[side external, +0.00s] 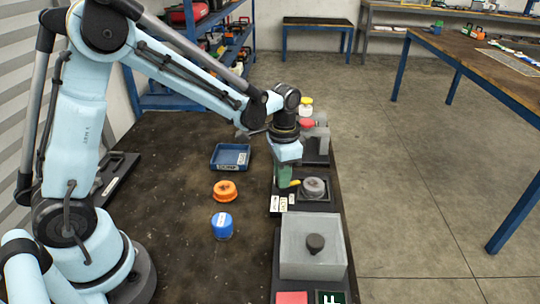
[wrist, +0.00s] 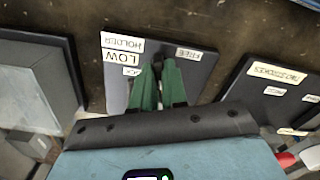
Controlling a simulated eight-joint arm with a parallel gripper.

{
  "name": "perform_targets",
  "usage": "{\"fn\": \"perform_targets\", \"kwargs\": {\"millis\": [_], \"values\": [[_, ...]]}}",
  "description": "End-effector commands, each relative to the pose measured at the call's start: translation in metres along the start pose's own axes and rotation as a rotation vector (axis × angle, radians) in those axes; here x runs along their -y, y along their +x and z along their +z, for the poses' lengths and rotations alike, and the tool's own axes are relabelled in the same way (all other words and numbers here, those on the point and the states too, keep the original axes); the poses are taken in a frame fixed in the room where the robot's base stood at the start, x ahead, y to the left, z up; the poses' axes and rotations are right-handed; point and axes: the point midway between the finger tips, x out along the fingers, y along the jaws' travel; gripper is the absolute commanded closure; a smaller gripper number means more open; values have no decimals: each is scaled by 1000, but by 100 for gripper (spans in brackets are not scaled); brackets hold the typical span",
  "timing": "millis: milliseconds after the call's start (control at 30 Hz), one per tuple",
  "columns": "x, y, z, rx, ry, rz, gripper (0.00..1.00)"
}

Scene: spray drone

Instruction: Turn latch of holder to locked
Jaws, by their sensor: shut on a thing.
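The holder is a dark plate (side external: 318,205) with a grey round part (side external: 314,187) on it, at the right edge of the work table. In the wrist view its plate (wrist: 192,72) bears white labels reading HOLDER, LOW and FREE, and one partly covered. My gripper (side external: 285,178) is down at the plate's left side; its green fingers (wrist: 158,80) are closed together in the wrist view. The latch is mostly hidden between them; a small yellow piece (side external: 293,183) shows beside the fingers. I cannot tell which label the latch points to.
A grey box with a dark knob (side external: 313,258) stands close in front of the holder. Another labelled plate (wrist: 275,90) lies on the other side. An orange part (side external: 225,190), a blue jar (side external: 222,226) and a blue tray (side external: 230,157) stand left.

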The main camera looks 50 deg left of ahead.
Motion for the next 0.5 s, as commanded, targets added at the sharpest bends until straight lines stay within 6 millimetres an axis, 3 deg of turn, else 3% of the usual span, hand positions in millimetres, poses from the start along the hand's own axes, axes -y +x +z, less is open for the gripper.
{"fn": "perform_targets", "kwargs": {"millis": [500], "values": [[0,0,0,0,337,0,100]]}}
